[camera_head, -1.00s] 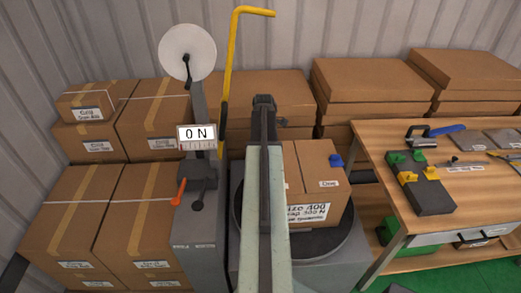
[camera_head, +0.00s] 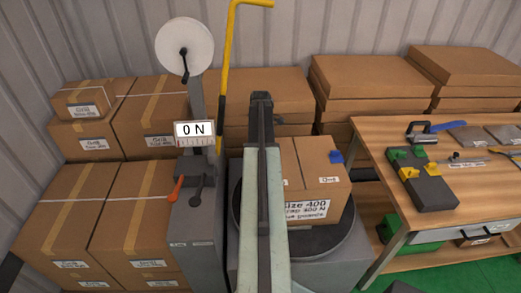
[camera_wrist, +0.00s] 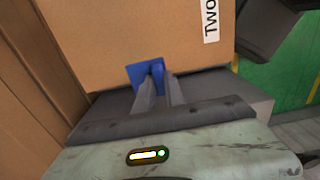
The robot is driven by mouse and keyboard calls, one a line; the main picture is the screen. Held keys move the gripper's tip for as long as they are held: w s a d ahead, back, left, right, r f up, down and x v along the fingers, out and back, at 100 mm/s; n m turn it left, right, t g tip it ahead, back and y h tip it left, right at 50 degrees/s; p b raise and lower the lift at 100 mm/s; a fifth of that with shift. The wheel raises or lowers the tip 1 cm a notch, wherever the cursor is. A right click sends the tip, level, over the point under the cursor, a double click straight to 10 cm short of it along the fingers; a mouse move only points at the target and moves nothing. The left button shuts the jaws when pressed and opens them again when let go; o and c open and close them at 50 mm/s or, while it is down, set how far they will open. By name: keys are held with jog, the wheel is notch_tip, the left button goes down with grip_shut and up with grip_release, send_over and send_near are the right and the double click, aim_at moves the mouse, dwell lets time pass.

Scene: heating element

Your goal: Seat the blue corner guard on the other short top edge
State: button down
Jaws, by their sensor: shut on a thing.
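The carton (camera_head: 320,170) stands on the round dark turntable (camera_head: 330,238). One blue corner guard (camera_head: 336,156) sits on its right top edge. In the wrist view my gripper (camera_wrist: 163,72) is shut on another blue corner guard (camera_wrist: 140,74). This guard is right against the carton's cardboard (camera_wrist: 110,40), near its lower border in that view and left of the label "Two" (camera_wrist: 211,18). I cannot tell whether it is fully on the edge. My arm hides the gripper and the carton's left part in the head view.
A grey post with a dial reading "0 N" (camera_head: 195,131) and an orange-tipped lever (camera_head: 175,190) stands left of the turntable. Stacked cartons (camera_head: 85,215) fill the left. A wooden bench (camera_head: 468,205) with green, yellow and blue parts is at the right.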

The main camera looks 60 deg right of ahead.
jog(key=shift+f+b, duration=2.4)
jog(key=shift+f, duration=0.35)
jog(key=shift+f, duration=0.15)
jog(key=c, duration=1.3)
grip_release()
jog(key=shift+c, duration=0.2)
notch_tip(320, 180, up, 8)
jog(key=p, duration=0.7)
jog(key=shift+p, duration=0.3)
jog(key=shift+f, duration=0.1)
